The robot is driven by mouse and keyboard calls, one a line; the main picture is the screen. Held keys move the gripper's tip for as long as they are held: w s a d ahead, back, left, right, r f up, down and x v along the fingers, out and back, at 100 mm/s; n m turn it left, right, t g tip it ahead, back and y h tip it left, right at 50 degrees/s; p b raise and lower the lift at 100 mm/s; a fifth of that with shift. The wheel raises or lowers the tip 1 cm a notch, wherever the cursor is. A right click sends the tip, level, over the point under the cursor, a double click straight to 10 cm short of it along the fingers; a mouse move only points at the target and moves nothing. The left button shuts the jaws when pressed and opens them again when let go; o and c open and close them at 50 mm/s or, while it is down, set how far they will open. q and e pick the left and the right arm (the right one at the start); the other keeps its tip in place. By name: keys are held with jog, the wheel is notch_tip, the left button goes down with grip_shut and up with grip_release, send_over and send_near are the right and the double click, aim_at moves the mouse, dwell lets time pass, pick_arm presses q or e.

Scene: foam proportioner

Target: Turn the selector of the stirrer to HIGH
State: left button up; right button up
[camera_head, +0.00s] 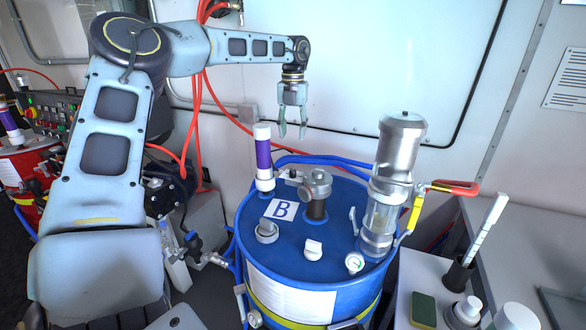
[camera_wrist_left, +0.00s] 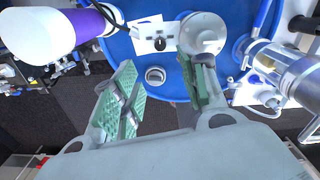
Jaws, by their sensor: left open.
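My left gripper (camera_head: 292,130) hangs fingers down above the back of the blue drum (camera_head: 350,285). It is open and empty, clear of the drum fittings. In the left wrist view its two green-padded fingers (camera_wrist_left: 160,100) stand apart. A grey round-topped unit (camera_head: 317,182), possibly the stirrer, stands on the drum lid below and right of the gripper. It also shows in the wrist view (camera_wrist_left: 203,35). Beside it there lies a white plate (camera_wrist_left: 153,34) with a dark spot or knob. I cannot tell which part is the selector or read its setting. My right gripper is not seen.
A purple-and-white cylinder (camera_head: 263,155) stands left on the lid, a tall metal cylinder (camera_head: 395,165) right. A red-handled valve (camera_head: 455,187) sticks out beyond it. The lid also bears a white "B" label (camera_head: 281,210) and a white knob (camera_head: 313,249). Red hoses hang behind.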

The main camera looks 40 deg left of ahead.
aim_at(293, 170)
pick_arm(q)
jog(key=shift+f, duration=0.15)
notch_tip(293, 170, down, 13)
jog(key=shift+r+p, duration=0.1)
jog(key=shift+p, duration=0.55)
jog(key=shift+f, duration=0.35)
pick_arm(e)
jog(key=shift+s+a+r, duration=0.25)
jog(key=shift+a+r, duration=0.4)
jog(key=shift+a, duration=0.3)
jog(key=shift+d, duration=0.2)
pick_arm(q)
jog(key=shift+c, duration=0.9)
grip_shut()
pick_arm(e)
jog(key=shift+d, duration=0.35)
